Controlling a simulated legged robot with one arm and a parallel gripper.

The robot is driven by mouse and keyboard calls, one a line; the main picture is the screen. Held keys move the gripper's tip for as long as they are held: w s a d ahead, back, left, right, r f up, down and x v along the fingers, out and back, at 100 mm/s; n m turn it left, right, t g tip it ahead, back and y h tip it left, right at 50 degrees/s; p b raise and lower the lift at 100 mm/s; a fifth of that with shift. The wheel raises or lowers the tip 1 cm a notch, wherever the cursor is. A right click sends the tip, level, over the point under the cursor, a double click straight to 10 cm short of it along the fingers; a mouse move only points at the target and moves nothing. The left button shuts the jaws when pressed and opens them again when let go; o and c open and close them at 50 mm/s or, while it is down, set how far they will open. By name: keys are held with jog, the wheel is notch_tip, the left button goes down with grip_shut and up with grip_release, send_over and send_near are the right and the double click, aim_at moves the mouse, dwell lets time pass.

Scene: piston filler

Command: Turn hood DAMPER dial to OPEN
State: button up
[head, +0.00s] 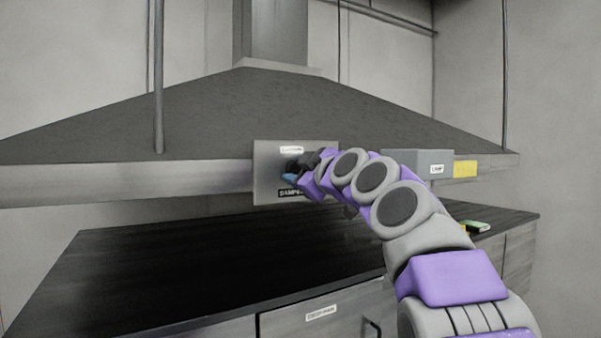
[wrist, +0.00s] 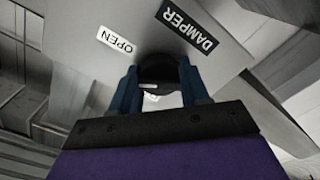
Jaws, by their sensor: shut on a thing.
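The damper plate (head: 267,165) is a grey panel on the front edge of the hood (head: 240,110). In the head view it carries a white label above and a black damper label (head: 290,193) below. In the wrist view the DAMPER label (wrist: 187,26) and the white OPEN label (wrist: 117,40) are readable, tilted in the picture. My gripper (wrist: 160,92) is at the plate, its two blue fingers shut on the dark dial (wrist: 158,66) from both sides. In the head view my gripper (head: 291,174) hides most of the dial. A small white mark shows between the fingers; its direction is unclear.
A grey lamp box (head: 415,162) and a yellow label (head: 465,169) sit on the hood edge to the right. Below is a dark counter (head: 180,260) with a labelled drawer (head: 320,312). A small green item (head: 478,227) lies at the counter's right.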

jog(key=shift+f+b, duration=0.3)
jog(key=shift+b, duration=0.05)
jog(key=m+b, duration=0.2)
jog(key=m, duration=0.1)
jog(key=shift+w+a+f, duration=0.1)
jog(key=m, duration=0.4)
jog(key=shift+m+p, duration=0.3)
jog(key=shift+p, duration=0.1)
jog(key=m+p, duration=0.1)
jog(key=m, duration=0.1)
jog(key=m+p, duration=0.1)
jog(key=m, duration=0.2)
jog(key=shift+s+r, duration=0.2)
jog(key=shift+r, duration=0.2)
jog(key=m+p, duration=0.3)
jog(key=m, duration=0.2)
jog(key=shift+m, duration=0.3)
jog(key=shift+f, duration=0.1)
